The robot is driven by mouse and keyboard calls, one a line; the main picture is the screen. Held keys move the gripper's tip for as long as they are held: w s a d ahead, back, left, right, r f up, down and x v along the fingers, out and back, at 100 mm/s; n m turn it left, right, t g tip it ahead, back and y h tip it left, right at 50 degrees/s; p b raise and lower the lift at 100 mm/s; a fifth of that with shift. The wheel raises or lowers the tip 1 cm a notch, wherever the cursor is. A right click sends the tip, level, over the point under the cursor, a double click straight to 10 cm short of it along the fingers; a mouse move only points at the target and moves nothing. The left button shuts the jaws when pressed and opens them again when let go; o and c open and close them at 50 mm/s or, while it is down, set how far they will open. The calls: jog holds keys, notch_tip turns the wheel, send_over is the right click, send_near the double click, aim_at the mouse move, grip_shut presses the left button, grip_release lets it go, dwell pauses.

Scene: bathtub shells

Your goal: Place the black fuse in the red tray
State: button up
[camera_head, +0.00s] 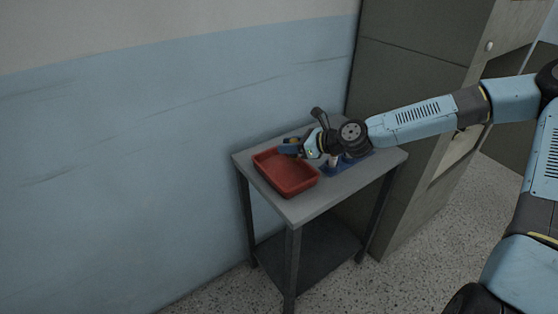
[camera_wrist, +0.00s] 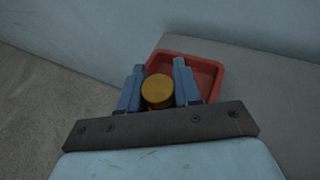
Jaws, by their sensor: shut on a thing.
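The red tray (camera_head: 287,180) is a shallow rectangular tray on the grey table, at its left side. In the wrist view the red tray (camera_wrist: 208,76) shows beyond and around my fingertips. My gripper (camera_head: 289,148) is over the tray's far edge area in the head view. In the wrist view my gripper (camera_wrist: 158,75) is shut on the fuse (camera_wrist: 157,90), whose round brass-coloured end faces the camera. The fuse's black body is mostly hidden between the fingers. Whether the fuse touches the tray cannot be told. The tray's visible floor looks empty.
A blue item (camera_head: 347,165) lies on the grey table (camera_head: 318,204) under my wrist, partly hidden, with something pale by it. A blue-painted wall is behind the table, and a tall grey cabinet (camera_head: 410,75) stands to the right. The table's front part is clear.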

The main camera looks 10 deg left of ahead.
jog(key=a+f, duration=0.3)
jog(key=shift+w+f, duration=0.2)
jog(key=shift+f, duration=0.05)
jog(key=shift+a+f, duration=0.1)
jog(key=shift+f, duration=1.55)
jog(key=o, duration=1)
jog(key=shift+o, duration=0.2)
jog(key=shift+v, duration=6.05)
